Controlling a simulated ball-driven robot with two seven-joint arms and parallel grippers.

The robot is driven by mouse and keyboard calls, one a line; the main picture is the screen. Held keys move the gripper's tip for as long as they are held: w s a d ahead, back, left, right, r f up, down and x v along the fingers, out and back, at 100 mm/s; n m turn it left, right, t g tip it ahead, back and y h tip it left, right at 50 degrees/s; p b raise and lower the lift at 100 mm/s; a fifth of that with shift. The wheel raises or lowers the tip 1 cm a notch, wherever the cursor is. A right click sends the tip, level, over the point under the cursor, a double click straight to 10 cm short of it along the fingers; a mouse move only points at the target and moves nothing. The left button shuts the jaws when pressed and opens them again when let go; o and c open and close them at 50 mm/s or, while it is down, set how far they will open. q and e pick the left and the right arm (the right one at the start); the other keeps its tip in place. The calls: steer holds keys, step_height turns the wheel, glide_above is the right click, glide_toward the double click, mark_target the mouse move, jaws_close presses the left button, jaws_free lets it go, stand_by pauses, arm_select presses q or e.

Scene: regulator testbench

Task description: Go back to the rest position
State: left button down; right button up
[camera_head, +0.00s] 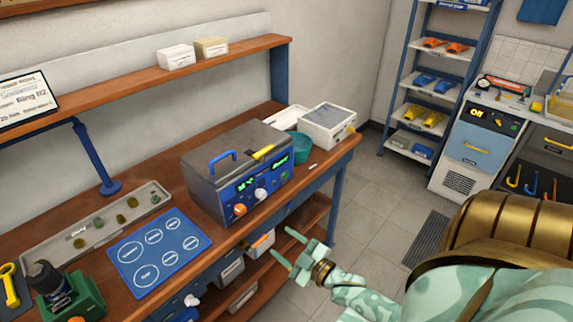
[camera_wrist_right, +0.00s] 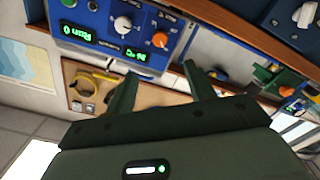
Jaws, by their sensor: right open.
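My right gripper (camera_head: 280,241) is open and empty. It hangs in the air in front of the workbench (camera_head: 340,160), just off its front edge and to the lower right of the grey test box (camera_head: 205,185). In the right wrist view the two fingers of the gripper (camera_wrist_right: 161,70) stand apart with nothing between them. There the blue control panel (camera_wrist_right: 92,28) of the box shows upside down, beyond the fingers. The box's lid is shut, with a blue handle on top and lit green displays in front. My left gripper is in neither view.
A blue mat (camera_head: 160,250) with white circles and a grey tray (camera_head: 95,228) of small parts lie on the bench's left. A teal bowl (camera_head: 301,148) and a white bin (camera_head: 328,125) stand at its right end. Bins fill the lower shelf. The floor (camera_head: 355,210) to the right is clear.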

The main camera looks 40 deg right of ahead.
stand_by(0.4)
steer(key=s+f+m+g+h+b, duration=0.15)
steer(key=s+f+g, duration=0.5)
steer(key=f, duration=0.65)
steer(key=s+f+m+g+h, duration=0.1)
steer(key=s+f+m+g, duration=0.15)
steer(key=s+f, duration=0.85)
steer(key=s+a+f+g+b, duration=0.2)
steer(key=s+a+f+g, duration=0.2)
steer(key=s+f, duration=0.3)
steer(key=s+a+f+g+b, duration=0.1)
steer(key=s+a+f+g, duration=0.3)
steer(key=s+f, duration=0.4)
steer(key=s+a+y, duration=0.1)
steer(key=s, duration=0.3)
steer(key=shift+a+b, duration=0.3)
steer(key=shift+b, duration=0.05)
steer(key=shift+s, duration=0.1)
